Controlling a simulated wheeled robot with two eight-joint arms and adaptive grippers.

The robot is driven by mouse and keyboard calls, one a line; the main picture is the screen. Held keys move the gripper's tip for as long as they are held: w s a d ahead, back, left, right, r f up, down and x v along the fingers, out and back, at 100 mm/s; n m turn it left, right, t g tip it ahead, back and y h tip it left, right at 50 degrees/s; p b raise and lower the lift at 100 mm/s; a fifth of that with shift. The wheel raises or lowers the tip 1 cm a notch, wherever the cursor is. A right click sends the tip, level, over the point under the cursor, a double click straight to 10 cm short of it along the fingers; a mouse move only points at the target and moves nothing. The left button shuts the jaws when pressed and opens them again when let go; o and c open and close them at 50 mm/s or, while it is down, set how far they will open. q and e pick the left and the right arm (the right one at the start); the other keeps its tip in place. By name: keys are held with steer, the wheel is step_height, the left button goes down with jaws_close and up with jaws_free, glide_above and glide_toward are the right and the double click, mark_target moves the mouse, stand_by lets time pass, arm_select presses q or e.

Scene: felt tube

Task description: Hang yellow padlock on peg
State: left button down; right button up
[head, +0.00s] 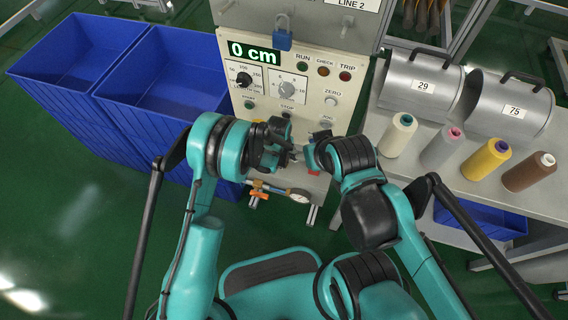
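I cannot make out a yellow padlock in the head view. A blue padlock (283,39) hangs at the top of the control panel (322,105), below the LINE 2 sign. My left gripper (280,146) is in front of the lower part of the panel. My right gripper (308,152) is close beside it on the right. The dark fingers overlap each other and the panel, so I cannot tell whether they are open or hold anything. They hide part of the lower panel.
Blue bins (150,75) stand at the left. A grey table (455,185) at the right bears yarn cones (487,160) and metal tubes marked 29 (421,88) and 75 (510,107). A pipe with an orange-handled valve (262,194) and gauge sits below the panel.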

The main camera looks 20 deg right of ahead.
arm_select(q)
steer(key=c, duration=1.4)
jaws_free()
steer(key=shift+f, duration=0.1)
steer(key=shift+o, duration=0.2)
steer(key=shift+f, duration=0.1)
